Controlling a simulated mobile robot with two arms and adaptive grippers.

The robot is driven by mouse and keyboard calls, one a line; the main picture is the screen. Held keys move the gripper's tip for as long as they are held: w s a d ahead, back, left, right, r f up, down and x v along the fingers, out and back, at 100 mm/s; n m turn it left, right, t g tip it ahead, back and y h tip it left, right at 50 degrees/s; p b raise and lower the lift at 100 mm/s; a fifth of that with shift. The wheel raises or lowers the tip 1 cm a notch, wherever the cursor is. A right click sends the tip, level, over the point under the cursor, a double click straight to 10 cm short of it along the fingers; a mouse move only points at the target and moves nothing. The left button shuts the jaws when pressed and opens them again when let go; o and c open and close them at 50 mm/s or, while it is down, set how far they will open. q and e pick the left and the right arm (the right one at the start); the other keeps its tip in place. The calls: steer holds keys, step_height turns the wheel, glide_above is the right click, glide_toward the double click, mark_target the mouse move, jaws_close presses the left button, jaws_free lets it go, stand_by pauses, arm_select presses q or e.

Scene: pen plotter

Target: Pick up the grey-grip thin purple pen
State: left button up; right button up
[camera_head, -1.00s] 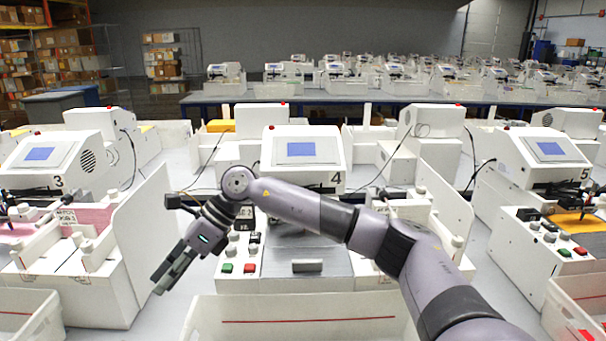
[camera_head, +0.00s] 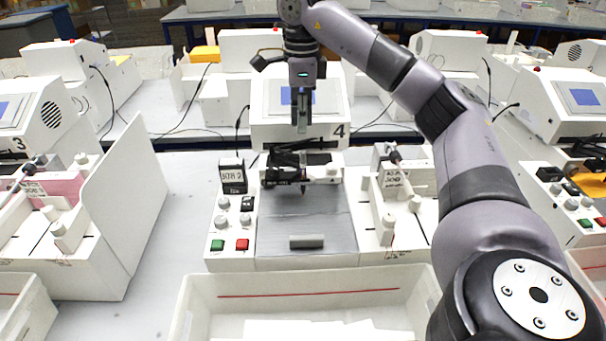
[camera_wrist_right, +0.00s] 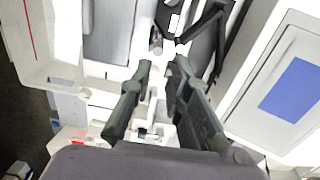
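I cannot make out a grey-grip thin purple pen in either view. Plotter 4 (camera_head: 270,258) stands in front of me, with its dark pen arm (camera_head: 288,172) over a grey plate (camera_head: 310,220). My right gripper (camera_head: 302,128) hangs fingers down in front of the plotter's screen housing, above the pen arm. In the right wrist view its two dark fingers (camera_wrist_right: 162,68) are apart with nothing held between them. Pale machine parts lie below and between the fingers there. My left gripper is not in view.
A white bin (camera_head: 205,315) with paper stands in front of the plotter. Control buttons (camera_head: 230,245) are at the plate's left, and small upright white posts (camera_head: 388,222) at its right. A tall white panel (camera_head: 130,205) stands further left. Cables (camera_head: 185,118) run behind.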

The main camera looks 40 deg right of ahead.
mark_target(303, 152)
step_height(303, 152, down, 4)
steer(key=shift+f+b, duration=0.25)
steer(key=shift+b, duration=0.35)
steer(key=f+p, duration=0.2)
steer(key=f, duration=0.4)
steer(key=shift+s, duration=0.2)
steer(key=shift+f, duration=0.5)
jaws_close()
